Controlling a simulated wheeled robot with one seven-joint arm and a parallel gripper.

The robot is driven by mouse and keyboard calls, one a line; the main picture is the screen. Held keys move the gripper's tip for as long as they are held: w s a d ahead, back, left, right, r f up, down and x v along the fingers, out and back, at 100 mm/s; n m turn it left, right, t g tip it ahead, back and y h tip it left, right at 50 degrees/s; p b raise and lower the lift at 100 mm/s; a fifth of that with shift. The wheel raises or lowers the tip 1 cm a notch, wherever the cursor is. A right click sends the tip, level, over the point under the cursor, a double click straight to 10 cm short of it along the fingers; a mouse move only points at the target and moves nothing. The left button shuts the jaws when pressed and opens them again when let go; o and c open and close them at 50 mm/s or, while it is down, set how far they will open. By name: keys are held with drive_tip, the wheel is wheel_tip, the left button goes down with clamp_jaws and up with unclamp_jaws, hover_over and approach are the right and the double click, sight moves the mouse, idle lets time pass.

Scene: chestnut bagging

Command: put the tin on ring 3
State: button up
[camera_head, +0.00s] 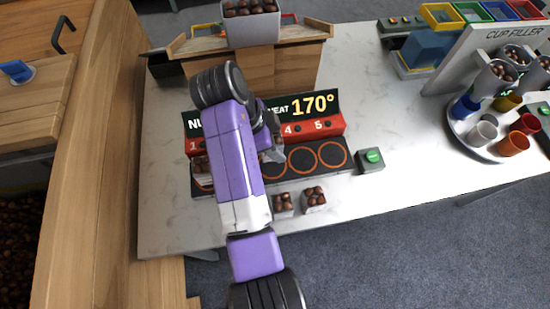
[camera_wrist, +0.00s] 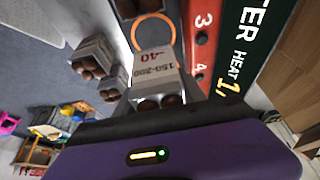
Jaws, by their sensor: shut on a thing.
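I cannot tell whether the tin touches the plate. In the head view my gripper (camera_head: 271,154) is over the dark ring plate (camera_head: 290,180), just left of the ring (camera_head: 302,160) below number 4. My arm hides the plate's middle left, and the held tin is not clear there.
Two chestnut tins (camera_head: 282,206) (camera_head: 314,202) stand in front of the plate. More chestnuts show at the plate's left end. The red panel (camera_head: 330,125) stands behind; a green button box (camera_head: 370,160) is to the right. Clear counter lies farther right.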

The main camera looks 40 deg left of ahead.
sight(276, 165)
drive_tip(key=shift+f, duration=3.95)
drive_tip(key=shift+f, duration=0.15)
drive_tip(key=o, duration=1.5)
drive_tip(key=shift+r+p, duration=0.25)
drive_tip(key=shift+p, duration=0.05)
drive_tip(key=b+v, duration=0.1)
drive_tip(key=v, duration=1)
drive_tip(key=shift+s+a+r, duration=0.1)
drive_tip(key=shift+a+r, duration=0.05)
drive_tip(key=shift+r, duration=0.2)
